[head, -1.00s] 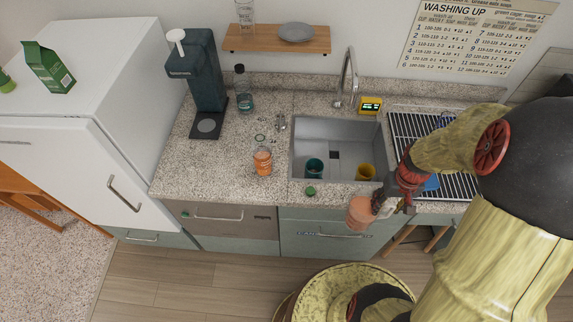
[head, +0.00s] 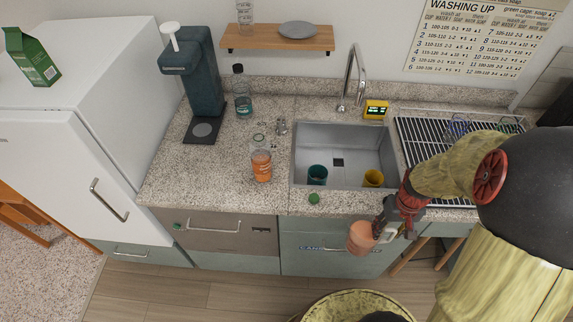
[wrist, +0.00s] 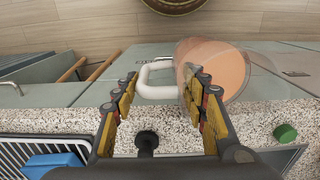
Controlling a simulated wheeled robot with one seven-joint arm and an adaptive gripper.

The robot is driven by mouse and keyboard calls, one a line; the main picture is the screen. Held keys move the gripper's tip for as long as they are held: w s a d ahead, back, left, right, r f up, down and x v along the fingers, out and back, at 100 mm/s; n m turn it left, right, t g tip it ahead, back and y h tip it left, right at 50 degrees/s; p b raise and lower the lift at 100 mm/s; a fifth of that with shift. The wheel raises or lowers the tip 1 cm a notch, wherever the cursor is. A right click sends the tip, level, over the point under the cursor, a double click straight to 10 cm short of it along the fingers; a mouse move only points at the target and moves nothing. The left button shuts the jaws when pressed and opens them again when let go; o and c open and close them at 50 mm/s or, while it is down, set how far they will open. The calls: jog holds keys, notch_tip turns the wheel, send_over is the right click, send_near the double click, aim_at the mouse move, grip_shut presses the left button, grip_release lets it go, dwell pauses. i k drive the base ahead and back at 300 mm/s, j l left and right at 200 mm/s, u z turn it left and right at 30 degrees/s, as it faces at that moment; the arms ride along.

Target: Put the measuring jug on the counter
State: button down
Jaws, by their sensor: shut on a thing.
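The measuring jug (head: 361,238) is a clear vessel with orange-pink contents or tint and a white handle. My gripper (head: 386,228) is shut on its handle and holds it in front of the counter's front edge, before the cabinet fronts. In the wrist view the jug (wrist: 218,70) is beyond the fingers, with its handle between the fingers of my gripper (wrist: 165,95). The speckled stone counter (head: 220,180) runs along the wall around the sink.
An orange-filled glass (head: 261,167), a bottle (head: 243,95) and a dark drinks machine (head: 203,85) stand on the counter. A green lid (head: 314,199) lies near its front edge. The sink (head: 338,145) holds a teal cup (head: 317,175) and a yellow cup (head: 372,178). Bare counter lies left of the orange glass.

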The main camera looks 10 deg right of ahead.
aim_at(223, 171)
jog(key=j, duration=0.5)
jog(key=i+j, duration=0.15)
jog(key=j, duration=0.8)
